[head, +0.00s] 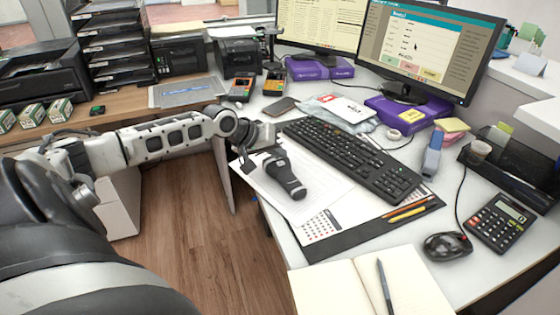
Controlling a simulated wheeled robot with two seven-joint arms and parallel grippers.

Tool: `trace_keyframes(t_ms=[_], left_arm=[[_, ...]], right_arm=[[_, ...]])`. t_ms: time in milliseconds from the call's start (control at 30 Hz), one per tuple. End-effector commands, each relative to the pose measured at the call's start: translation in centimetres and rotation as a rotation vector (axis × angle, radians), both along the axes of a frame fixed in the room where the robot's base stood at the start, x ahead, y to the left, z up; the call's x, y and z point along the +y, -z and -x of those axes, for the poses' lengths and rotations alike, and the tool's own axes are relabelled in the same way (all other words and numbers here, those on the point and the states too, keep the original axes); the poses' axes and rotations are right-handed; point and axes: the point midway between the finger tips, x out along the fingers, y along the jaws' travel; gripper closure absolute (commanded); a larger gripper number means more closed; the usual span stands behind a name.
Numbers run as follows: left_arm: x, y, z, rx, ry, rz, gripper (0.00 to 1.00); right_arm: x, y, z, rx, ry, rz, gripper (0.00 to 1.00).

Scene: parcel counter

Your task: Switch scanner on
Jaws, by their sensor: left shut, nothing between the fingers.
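A black and grey handheld device that looks like the scanner (285,178) lies on white paper sheets near the left edge of the white desk. Its handle end points toward the front right. My left gripper (248,158) is over the desk edge, just left of and close to the scanner's far end. It is shut and empty. I cannot tell whether it touches the scanner. No switch on the scanner can be made out at this size. My right gripper is not in view.
A black keyboard (352,158) lies right of the scanner. An open notebook (345,285) with a pen, a mouse (447,245) and a calculator (499,220) are in front. Two monitors (425,45) stand behind. Card terminals (241,89) and a phone (281,106) are beyond my gripper.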

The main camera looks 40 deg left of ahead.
Motion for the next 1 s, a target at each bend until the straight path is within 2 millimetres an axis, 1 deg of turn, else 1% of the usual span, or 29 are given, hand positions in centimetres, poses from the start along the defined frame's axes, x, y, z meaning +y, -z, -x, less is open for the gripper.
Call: trace_keyframes(t_ms=[167, 267, 300, 333, 367, 567, 700, 833, 1000], left_arm=[[0.0, 0.0, 0.0, 0.000, 0.000, 0.000, 1.00], [0.0, 0.0, 0.0, 0.000, 0.000, 0.000, 1.00], [0.0, -1.0, 0.0, -0.001, 0.000, 0.000, 1.00], [0.0, -1.5, 0.0, 0.000, 0.000, 0.001, 1.00], [0.0, -1.8, 0.0, 0.000, 0.000, 0.001, 1.00], [0.0, -3.8, 0.0, 0.000, 0.000, 0.001, 1.00], [0.0, -5.2, 0.0, 0.000, 0.000, 0.001, 1.00], [0.0, -6.0, 0.0, 0.000, 0.000, 0.001, 1.00], [0.0, -6.1, 0.0, 0.000, 0.000, 0.000, 1.00]], right_arm=[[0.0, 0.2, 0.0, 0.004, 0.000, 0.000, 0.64], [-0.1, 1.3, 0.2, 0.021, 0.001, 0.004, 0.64], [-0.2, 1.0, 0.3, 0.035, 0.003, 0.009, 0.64], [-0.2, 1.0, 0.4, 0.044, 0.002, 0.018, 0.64], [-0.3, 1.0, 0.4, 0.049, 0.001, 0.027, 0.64], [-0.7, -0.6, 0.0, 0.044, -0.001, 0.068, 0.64], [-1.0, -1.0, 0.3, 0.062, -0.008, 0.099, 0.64], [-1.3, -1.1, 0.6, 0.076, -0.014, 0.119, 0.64], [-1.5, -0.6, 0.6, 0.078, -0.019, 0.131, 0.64]])
